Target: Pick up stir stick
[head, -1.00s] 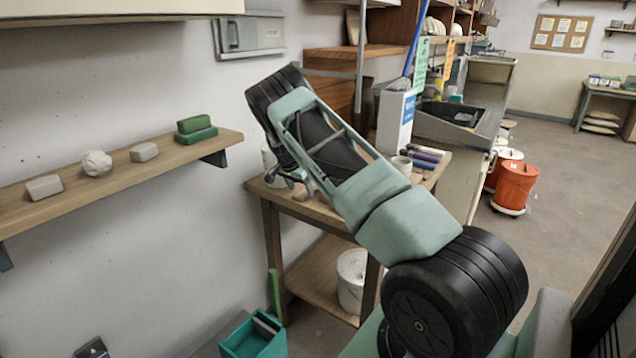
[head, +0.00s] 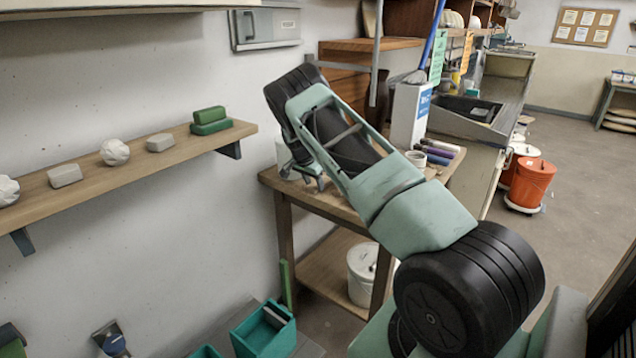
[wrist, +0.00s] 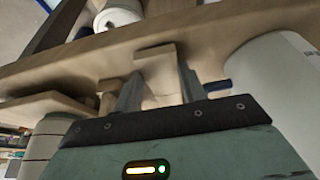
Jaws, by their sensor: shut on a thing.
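My gripper (head: 305,182) is over the left end of the wooden table in the head view, mostly hidden behind my arm. In the wrist view my gripper (wrist: 157,88) has its two grey fingers shut on a pale tan wooden piece, which looks like the stir stick (wrist: 155,72). Only a short part of it shows between the fingers. Its full length and whether it still touches the table cannot be told. I cannot make out the stick in the head view.
The wooden table (head: 330,208) holds a white container (head: 283,150) beside my gripper, a white box (head: 408,115) and purple-capped tubes (head: 442,150). A white bucket (head: 361,275) stands on its lower shelf.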

